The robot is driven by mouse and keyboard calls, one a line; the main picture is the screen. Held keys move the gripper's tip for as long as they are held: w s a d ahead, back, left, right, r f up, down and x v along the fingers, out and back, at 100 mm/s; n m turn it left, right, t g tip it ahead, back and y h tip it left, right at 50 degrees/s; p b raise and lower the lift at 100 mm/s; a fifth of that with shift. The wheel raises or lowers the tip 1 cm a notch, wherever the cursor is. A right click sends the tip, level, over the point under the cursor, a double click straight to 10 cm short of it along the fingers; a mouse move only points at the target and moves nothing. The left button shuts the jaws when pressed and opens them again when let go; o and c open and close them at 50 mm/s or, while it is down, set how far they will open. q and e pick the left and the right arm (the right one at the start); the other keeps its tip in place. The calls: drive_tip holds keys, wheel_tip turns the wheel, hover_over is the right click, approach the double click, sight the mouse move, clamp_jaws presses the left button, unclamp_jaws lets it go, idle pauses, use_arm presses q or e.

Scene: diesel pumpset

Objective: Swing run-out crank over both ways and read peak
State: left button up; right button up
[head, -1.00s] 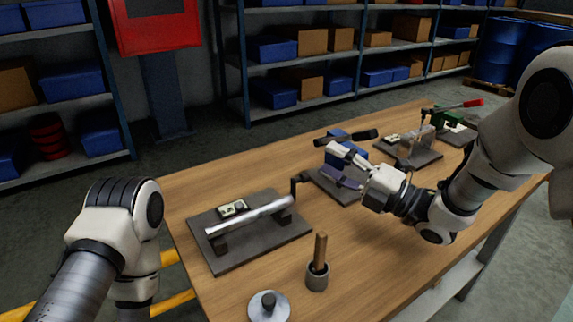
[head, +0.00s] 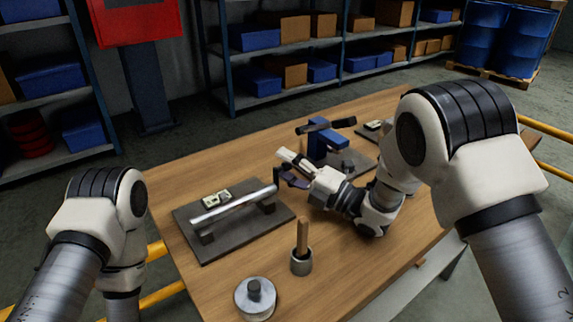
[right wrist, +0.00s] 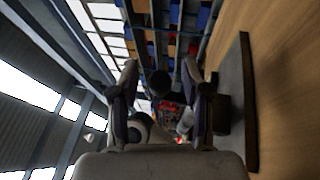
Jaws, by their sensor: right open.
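The run-out fixture has a dark base plate (head: 240,241) at the left of the bench. A silver shaft (head: 233,204) lies across its supports, with a small dial gauge (head: 216,199) behind it. The dark crank (head: 276,177) is at the shaft's right end, partly hidden by my right gripper (head: 284,167). That gripper is open at the crank. In the right wrist view a dark round end (right wrist: 160,82), seemingly the crank handle, shows between the parted fingers (right wrist: 160,70). Contact cannot be told. My left arm shows at left, but its gripper is not in view.
A blue device with a black handle (head: 325,126) stands behind my right gripper. A pot with a wooden-handled tool (head: 301,262) and a round metal weight (head: 255,298) stand in front of the fixture. Bare wood (head: 350,265) lies right of the pot.

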clamp_jaws()
drive_tip(key=shift+w+a+r+m+g+h+p, duration=0.2)
drive_tip(key=shift+m+g+h+p, duration=0.25)
drive_tip(key=shift+h+p, duration=0.3)
drive_tip(key=shift+w+a+f+m+g+h+p, duration=0.1)
drive_tip(key=shift+w+a+m+g+h+p, duration=0.15)
drive_tip(key=shift+h+p, duration=0.3)
drive_tip(key=shift+w+m+g+h+p, duration=0.15)
drive_tip(key=shift+g+h+p, duration=0.15)
drive_tip(key=shift+p, duration=0.3)
drive_tip(key=shift+w+a+f+m+g+h+p, duration=0.1)
drive_tip(key=shift+w+m+g+h+p, duration=0.1)
drive_tip(key=shift+h+p, duration=0.3)
drive_tip(key=shift+w+a+f+m+g+h+p, duration=0.1)
drive_tip(key=shift+g+h+p, duration=0.1)
drive_tip(key=shift+p, duration=0.5)
drive_tip(key=shift+a+f+g+h+p, duration=0.15)
drive_tip(key=shift+g+h+p, duration=0.15)
drive_tip(key=shift+p, duration=0.2)
drive_tip(key=shift+w+f, duration=0.1)
drive_tip(key=shift+f, duration=0.15)
